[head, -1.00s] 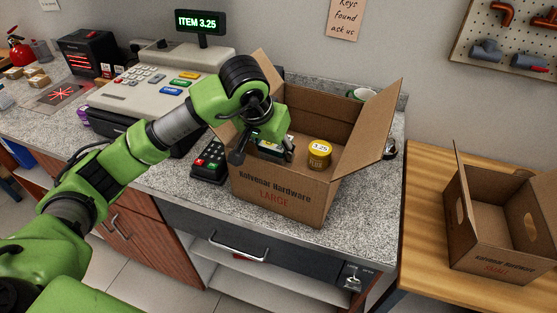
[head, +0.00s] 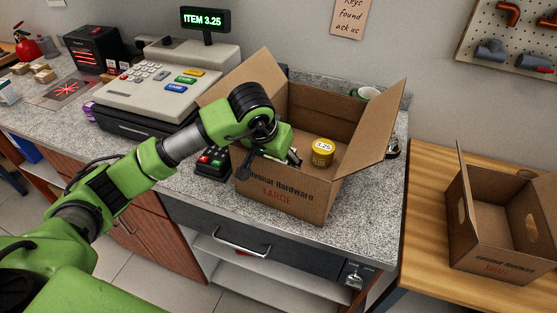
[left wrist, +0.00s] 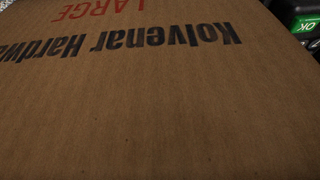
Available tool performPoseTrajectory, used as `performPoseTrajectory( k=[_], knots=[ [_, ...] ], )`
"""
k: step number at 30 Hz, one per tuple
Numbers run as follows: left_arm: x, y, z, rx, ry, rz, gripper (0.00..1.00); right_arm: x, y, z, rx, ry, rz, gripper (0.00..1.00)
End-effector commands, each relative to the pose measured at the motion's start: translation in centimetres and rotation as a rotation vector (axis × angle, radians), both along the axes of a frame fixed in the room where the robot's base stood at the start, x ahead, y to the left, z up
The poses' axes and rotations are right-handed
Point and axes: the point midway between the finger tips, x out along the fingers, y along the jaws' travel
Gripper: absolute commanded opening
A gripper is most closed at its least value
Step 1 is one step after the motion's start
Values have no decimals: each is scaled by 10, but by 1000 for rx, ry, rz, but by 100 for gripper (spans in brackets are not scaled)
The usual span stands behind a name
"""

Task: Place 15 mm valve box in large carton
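The large carton (head: 325,207) stands open on the counter, flaps spread, with "LARGE" printed on its front. My left gripper (head: 294,158) reaches over its front left wall, fingers at the opening. The arm hides whether the fingers are open or shut, and whether they hold anything. I cannot make out the 15 mm valve box; the carton's left interior is hidden by my arm and its front wall. The left wrist view is filled by the carton's printed outer wall (left wrist: 150,110) and shows no fingers. My right gripper is not in view.
A card terminal (head: 212,162) sits close to the carton's left. The cash register (head: 160,85) is behind my arm. A small open carton (head: 495,235) stands on the wooden table at right.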

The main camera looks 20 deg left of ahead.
Motion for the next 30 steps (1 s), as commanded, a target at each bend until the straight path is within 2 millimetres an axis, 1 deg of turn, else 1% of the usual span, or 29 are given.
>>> performPoseTrajectory(
  k=[4, 7, 8, 11, 18, 22, 24, 27, 30],
  knots=[
    [0, 0, 1, 0, 0, 0, 61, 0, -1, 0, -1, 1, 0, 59],
    [0, 0, 5, -1, 0, 1, 61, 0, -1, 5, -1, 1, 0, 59],
    [-1, 0, 6, -1, -3, 0, 61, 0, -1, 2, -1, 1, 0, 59],
    [-6, 1, 19, -1, -6, 0, 61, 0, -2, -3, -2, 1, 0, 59],
    [-27, 4, 67, 0, -8, 0, 61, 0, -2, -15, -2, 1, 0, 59],
    [-38, 6, 89, 1, -6, 0, 61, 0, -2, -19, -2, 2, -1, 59],
    [-42, 6, 99, -1, -5, 0, 61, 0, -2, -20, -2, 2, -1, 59],
    [-46, 6, 107, 1, -2, 0, 61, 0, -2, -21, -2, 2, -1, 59],
    [-48, 6, 111, 0, -1, 0, 61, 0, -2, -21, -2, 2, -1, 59]
  ],
)
